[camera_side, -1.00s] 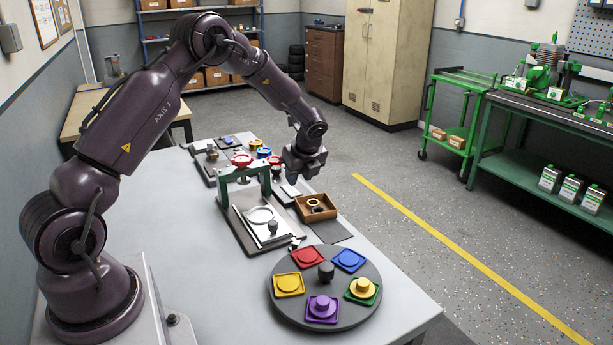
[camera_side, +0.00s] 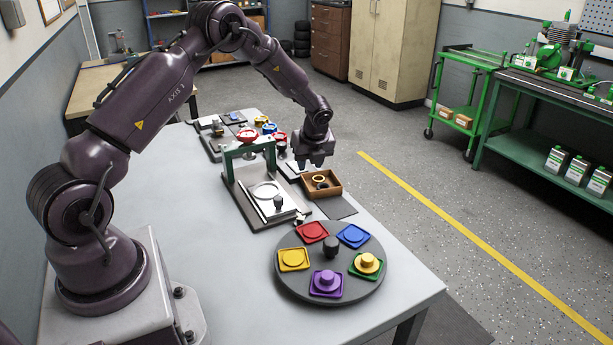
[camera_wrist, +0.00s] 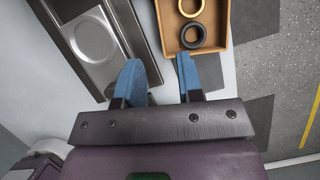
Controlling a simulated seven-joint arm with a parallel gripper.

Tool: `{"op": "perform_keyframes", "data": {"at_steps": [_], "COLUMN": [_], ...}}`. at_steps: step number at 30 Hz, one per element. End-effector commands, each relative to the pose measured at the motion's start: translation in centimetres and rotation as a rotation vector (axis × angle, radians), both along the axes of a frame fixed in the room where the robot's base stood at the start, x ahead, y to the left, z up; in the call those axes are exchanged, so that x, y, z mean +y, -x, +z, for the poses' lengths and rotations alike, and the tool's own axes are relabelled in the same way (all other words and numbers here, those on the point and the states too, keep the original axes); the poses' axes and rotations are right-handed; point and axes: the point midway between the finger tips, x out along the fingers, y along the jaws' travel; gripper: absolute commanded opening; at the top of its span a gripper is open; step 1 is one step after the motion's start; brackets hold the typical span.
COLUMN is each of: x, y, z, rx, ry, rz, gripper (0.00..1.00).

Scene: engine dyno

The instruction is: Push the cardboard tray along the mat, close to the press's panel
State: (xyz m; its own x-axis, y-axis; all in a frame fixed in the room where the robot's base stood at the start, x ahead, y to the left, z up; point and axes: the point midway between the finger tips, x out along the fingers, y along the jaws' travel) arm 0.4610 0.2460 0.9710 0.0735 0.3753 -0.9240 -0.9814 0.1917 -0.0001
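The cardboard tray (camera_side: 335,190) is a small open brown box on a dark mat (camera_side: 340,209), to the right of the press's panel (camera_side: 248,206) with a gap between. It holds a brass ring and a black ring, seen in the wrist view inside the tray (camera_wrist: 220,45). My gripper (camera_side: 314,163) is low, at the tray's far end in the side view. In the wrist view my gripper (camera_wrist: 159,60) has its two blue fingers apart with nothing between them. One fingertip overlaps the tray's near wall; I cannot tell whether it touches.
The green press frame (camera_side: 229,160) stands left of my gripper. A round dark turntable (camera_side: 331,281) with several coloured pieces is nearer the camera. Several small parts and valve wheels (camera_side: 247,135) lie behind the press. The table's left side is clear.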

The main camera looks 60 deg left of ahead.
Motion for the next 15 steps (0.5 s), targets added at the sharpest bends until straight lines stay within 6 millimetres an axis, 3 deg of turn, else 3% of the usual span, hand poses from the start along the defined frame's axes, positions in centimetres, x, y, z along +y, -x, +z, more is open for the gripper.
{"op": "perform_keyframes", "data": {"at_steps": [9, 15], "x": [2.3, 3.2], "y": [-0.4, -0.6], "z": [-5.8, -7.7], "rx": [0.002, 0.001], "ry": [0.001, 0.0], "rz": [0.001, 0.0], "gripper": [0.34, 0.34]}}
